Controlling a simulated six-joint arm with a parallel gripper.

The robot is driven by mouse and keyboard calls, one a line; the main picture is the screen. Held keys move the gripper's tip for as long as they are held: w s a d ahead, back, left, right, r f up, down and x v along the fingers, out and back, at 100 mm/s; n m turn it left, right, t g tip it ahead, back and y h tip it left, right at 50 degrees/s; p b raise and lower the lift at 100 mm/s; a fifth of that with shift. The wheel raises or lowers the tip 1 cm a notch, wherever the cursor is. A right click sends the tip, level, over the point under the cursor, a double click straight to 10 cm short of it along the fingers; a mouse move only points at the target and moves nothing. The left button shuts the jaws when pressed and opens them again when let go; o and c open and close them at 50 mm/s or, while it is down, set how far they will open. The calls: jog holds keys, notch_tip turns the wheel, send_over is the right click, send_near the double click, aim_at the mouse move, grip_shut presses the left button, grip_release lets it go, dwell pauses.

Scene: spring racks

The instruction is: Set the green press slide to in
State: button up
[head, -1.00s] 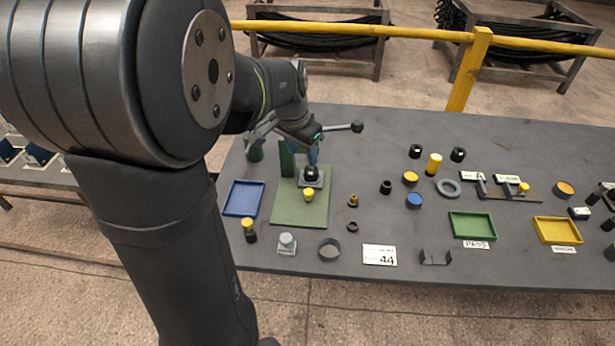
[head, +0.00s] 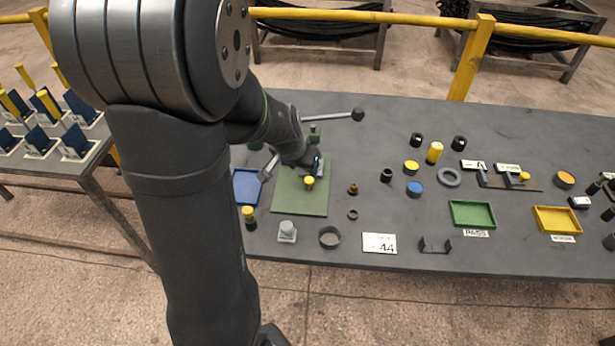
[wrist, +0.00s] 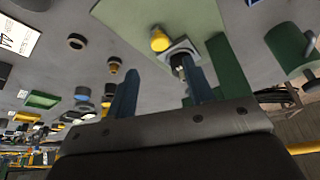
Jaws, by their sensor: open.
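The green press has a flat green base plate (head: 300,203) on the grey bench. A yellow knob (head: 309,182) stands over the plate; it also shows in the wrist view (wrist: 159,39). Beside the knob is a pale square block with a dark centre (wrist: 182,52). A green upright (wrist: 230,75) stands just past the block; in the head view my arm largely covers it. My gripper (head: 317,168) is over the plate, behind the knob. In the wrist view its two blue fingers (wrist: 160,90) are apart and empty, the right one overlapping the block.
A blue tray (head: 247,187) lies left of the plate. A black-ended rod (head: 340,116) extends behind my arm. A small brass-coloured part (head: 353,189) and dark rings lie to the right. Green (head: 471,226) and yellow (head: 557,232) trays stand further right. Clear bench lies behind.

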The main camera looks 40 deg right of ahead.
aim_at(309, 179)
jog(key=x, duration=0.8)
jog(key=shift+c, duration=0.5)
